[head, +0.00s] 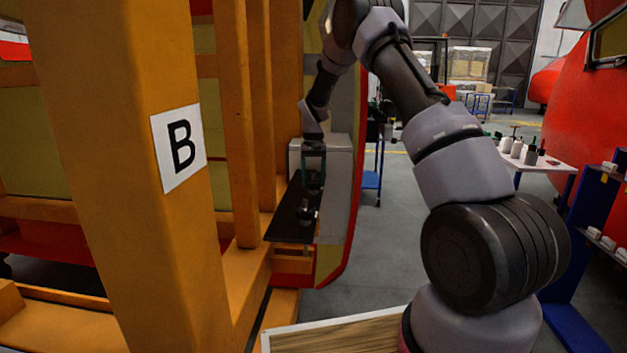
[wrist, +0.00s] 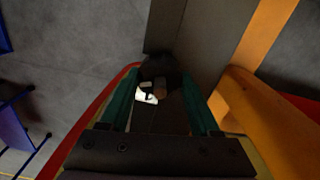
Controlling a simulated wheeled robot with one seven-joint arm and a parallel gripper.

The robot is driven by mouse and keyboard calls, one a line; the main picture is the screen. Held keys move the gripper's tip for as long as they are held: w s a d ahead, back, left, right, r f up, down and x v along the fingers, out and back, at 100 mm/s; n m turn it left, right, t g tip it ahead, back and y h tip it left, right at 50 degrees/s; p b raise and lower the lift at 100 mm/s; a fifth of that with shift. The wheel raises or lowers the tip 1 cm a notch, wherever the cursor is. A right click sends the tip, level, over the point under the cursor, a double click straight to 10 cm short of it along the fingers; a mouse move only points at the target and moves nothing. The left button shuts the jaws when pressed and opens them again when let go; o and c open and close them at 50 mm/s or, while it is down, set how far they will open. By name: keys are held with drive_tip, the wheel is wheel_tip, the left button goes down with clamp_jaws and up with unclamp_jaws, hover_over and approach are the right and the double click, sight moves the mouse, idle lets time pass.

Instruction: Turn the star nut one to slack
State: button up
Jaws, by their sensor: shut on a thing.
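My gripper (head: 312,176) points down beside the grey box on the orange frame. Its two green fingers are shut on a small dark nut (head: 314,187), which I take to be star nut one. In the wrist view the dark round nut (wrist: 158,68) shows between the ends of the fingers (wrist: 161,82). Its lobes and turn angle are too dark to make out. A second dark knob-like part (head: 307,215) sits nearer on the dark plate (head: 284,232), clear of the fingers.
The grey box (head: 338,165) stands close behind my gripper. An orange post with a "B" sign (head: 180,147) is at the left. A blue trolley (head: 372,180) and a table with bottles (head: 545,161) stand to the right. Open grey floor (head: 385,235) lies between.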

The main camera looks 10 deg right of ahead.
drive_tip(key=n, duration=0.7)
drive_tip(key=shift+w, duration=0.1)
drive_tip(key=n, duration=0.6)
drive_tip(key=shift+n, duration=0.4)
drive_tip(key=o, duration=1.4)
drive_tip(key=shift+r, duration=0.15)
wheel_tip(320, 180, up, 10)
drive_tip(key=shift+r, duration=0.25)
drive_tip(key=shift+r, duration=0.15)
